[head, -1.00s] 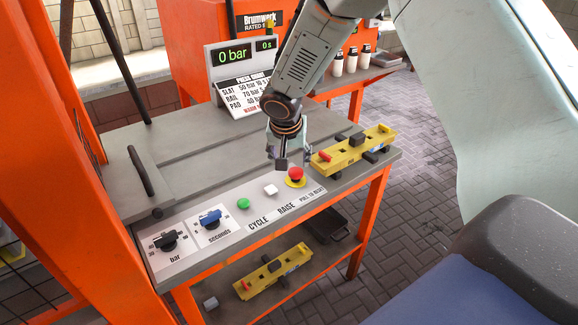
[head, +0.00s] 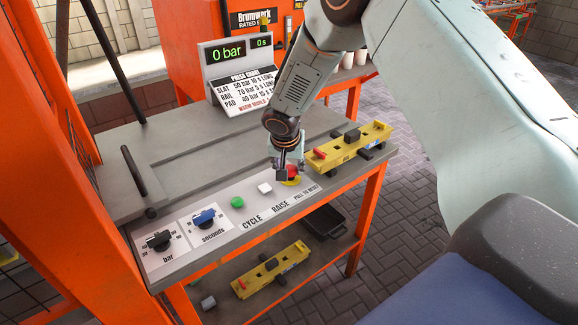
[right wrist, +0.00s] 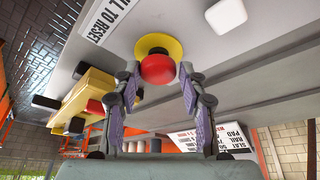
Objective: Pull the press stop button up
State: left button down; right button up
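The press stop button is a red mushroom knob (head: 292,170) on a yellow round base, at the right end of the panel beside the "PULL TO RESET" label. In the head view my right gripper (head: 286,168) partly covers it. In the right wrist view the red knob (right wrist: 158,69) stands in front of the yellow disc (right wrist: 159,46). My right gripper (right wrist: 158,88) is open there, with one finger on each side of the knob. A narrow gap seems to show between the fingertips and the knob. My left gripper is not in view.
A yellow tool (head: 347,147) lies on the bench close right of the button. The white button (head: 265,188), green button (head: 237,202) and two dials sit to the left. A display (head: 236,55) reading 0 bar stands behind. Another yellow tool (head: 270,270) lies on the lower shelf.

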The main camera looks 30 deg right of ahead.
jog(key=shift+a, duration=0.15)
jog(key=shift+c, duration=0.7)
jog(key=shift+s+d, duration=0.2)
jog(key=shift+d, duration=0.15)
jog(key=c, duration=0.4)
jog(key=shift+w+a, duration=0.15)
jog(key=shift+a, duration=0.05)
grip_shut()
jog(key=shift+r, duration=0.1)
jog(key=shift+d, duration=0.1)
jog(key=shift+w+r, duration=0.1)
jog(key=shift+r, duration=0.6)
jog(key=o, duration=0.6)
grip_release()
jog(key=o, duration=0.4)
jog(key=shift+o, duration=0.2)
